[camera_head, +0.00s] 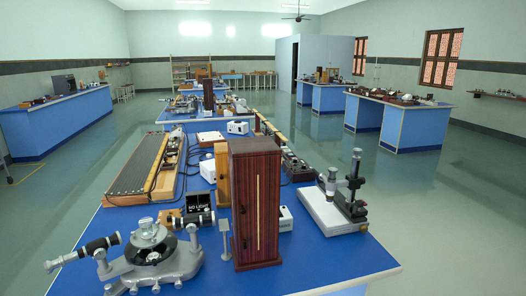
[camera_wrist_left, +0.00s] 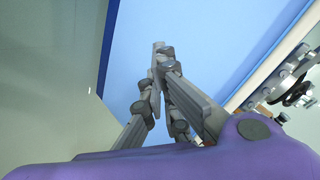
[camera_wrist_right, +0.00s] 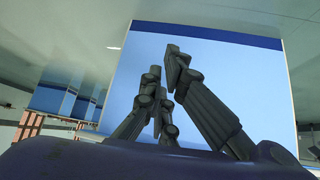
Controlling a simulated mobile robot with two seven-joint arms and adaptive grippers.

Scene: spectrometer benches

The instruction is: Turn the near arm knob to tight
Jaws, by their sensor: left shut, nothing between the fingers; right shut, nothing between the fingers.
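A grey spectrometer (camera_head: 152,247) stands at the near left of the blue bench in the head view, with a telescope arm reaching left and another reaching right. Small knobs show low on its near side, too small to tell which is the near arm knob or how it is set. Part of the spectrometer also shows at the right edge of the left wrist view (camera_wrist_left: 296,88). My left gripper (camera_wrist_left: 159,48) is shut and empty, in front of the blue bench side. My right gripper (camera_wrist_right: 165,62) is shut and empty, facing the bench front. Neither gripper shows in the head view.
A tall dark wooden box (camera_head: 256,203) stands right of the spectrometer on the blue bench (camera_head: 322,262). A small stand (camera_head: 225,238) is between them. A microscope-like instrument (camera_head: 342,195) stands at the right. The bench's near right top is clear.

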